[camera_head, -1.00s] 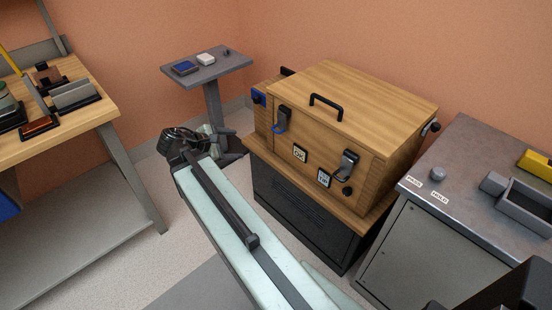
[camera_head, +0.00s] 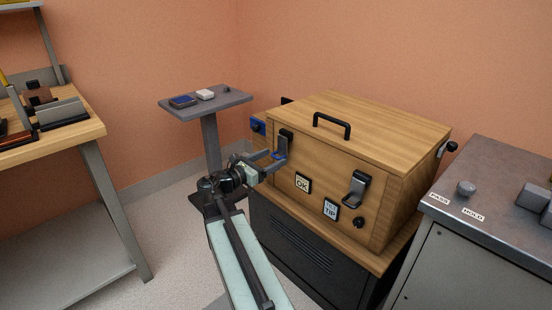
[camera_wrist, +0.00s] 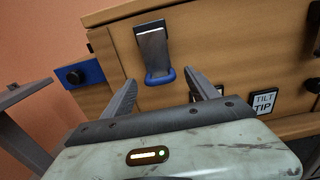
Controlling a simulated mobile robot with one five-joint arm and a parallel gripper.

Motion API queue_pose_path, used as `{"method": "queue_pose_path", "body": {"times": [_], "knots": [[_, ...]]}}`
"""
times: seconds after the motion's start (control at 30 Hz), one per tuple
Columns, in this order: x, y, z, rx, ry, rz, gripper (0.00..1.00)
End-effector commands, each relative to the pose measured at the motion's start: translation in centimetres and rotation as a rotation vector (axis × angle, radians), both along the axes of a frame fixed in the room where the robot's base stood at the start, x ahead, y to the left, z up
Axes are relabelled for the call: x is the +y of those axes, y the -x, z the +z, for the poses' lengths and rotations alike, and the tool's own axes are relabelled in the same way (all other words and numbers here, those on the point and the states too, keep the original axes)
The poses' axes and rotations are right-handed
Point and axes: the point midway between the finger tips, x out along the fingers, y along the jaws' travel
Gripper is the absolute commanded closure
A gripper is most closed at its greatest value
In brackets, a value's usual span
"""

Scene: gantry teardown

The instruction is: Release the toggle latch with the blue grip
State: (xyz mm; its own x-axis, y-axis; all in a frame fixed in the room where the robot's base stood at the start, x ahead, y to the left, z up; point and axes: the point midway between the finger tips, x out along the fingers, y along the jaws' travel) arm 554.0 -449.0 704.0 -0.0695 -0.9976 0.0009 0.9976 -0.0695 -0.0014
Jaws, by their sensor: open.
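The toggle latch (camera_wrist: 153,50) is on the front of the wooden case (camera_head: 330,165), near its left end. Its blue grip (camera_wrist: 160,77) is a loop at the lower end of the metal lever. In the head view the latch (camera_head: 284,142) shows just above my gripper, with the grip partly hidden by the fingers. My gripper (camera_wrist: 162,88) is open, pointing at the latch. Its two fingers stand to the left and right of the blue grip, apart from it. A second latch (camera_head: 356,188), with a dark grip, is on the case front farther right.
A small grey stand (camera_head: 206,101) is behind left, a workbench (camera_head: 70,135) left, and a metal cabinet (camera_head: 490,190) right.

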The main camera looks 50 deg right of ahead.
Motion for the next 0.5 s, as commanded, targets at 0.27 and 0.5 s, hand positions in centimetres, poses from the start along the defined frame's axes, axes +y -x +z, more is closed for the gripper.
{"method": "queue_pose_path", "body": {"times": [0.27,0.5], "knots": [[-2.1,0.1,0.0,-0.001,-0.001,0.001,0.32],[-2.1,0.2,0.0,-0.001,-0.001,0.0,0.51]]}}
